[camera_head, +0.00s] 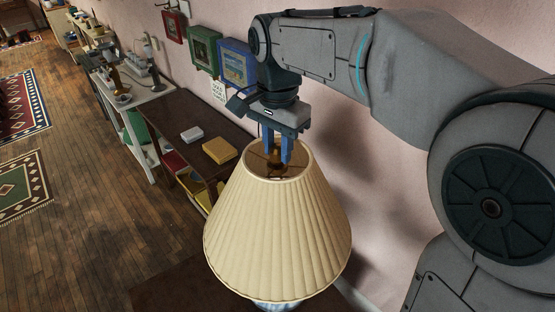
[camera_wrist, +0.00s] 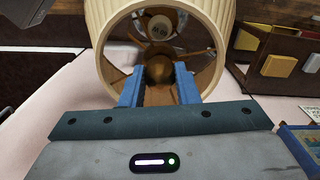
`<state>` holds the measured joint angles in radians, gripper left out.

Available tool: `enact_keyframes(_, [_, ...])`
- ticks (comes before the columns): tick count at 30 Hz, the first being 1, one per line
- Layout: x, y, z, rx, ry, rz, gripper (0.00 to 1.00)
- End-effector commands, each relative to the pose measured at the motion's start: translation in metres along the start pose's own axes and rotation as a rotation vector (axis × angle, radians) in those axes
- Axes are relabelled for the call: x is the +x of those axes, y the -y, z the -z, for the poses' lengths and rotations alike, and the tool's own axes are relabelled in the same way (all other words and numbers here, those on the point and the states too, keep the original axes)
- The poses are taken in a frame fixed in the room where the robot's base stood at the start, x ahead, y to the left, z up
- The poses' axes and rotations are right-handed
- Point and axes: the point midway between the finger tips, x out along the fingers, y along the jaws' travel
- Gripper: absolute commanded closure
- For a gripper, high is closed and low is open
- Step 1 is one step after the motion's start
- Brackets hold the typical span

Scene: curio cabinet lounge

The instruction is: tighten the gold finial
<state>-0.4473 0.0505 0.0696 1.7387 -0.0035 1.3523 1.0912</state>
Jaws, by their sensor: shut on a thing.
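A pleated cream lampshade (camera_head: 278,235) stands upright on a lamp in front of me, its top opening facing up. My gripper (camera_head: 277,155) points down into that opening, with its blue fingers shut on the gold finial at the centre. The finial (camera_wrist: 158,68) shows as a round brassy knob between the fingertips in the wrist view, where my gripper (camera_wrist: 159,82) also shows. The shade (camera_wrist: 100,25) surrounds it there. The finial's lower part and thread are hidden. Only a little of the blue-and-white lamp base (camera_head: 278,304) shows below the shade.
A dark shelf unit (camera_head: 160,125) behind the lamp holds a yellow box (camera_head: 219,150) and a white box (camera_head: 192,133). Open wooden floor (camera_head: 80,200) with patterned rugs lies at the left.

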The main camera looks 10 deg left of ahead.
Motion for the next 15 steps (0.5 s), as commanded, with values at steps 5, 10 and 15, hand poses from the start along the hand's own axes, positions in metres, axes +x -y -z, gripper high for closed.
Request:
enact_keyframes(5, [-0.0002, -0.0001, 0.0003, 0.181, 0.000, 0.000, 1.00])
enact_keyframes(10, [0.0002, -0.0001, 0.0002, 0.257, 0.000, 0.000, 1.00])
enact_keyframes(15, [0.0003, -0.0001, 0.0002, 0.260, 0.000, 0.000, 1.00])
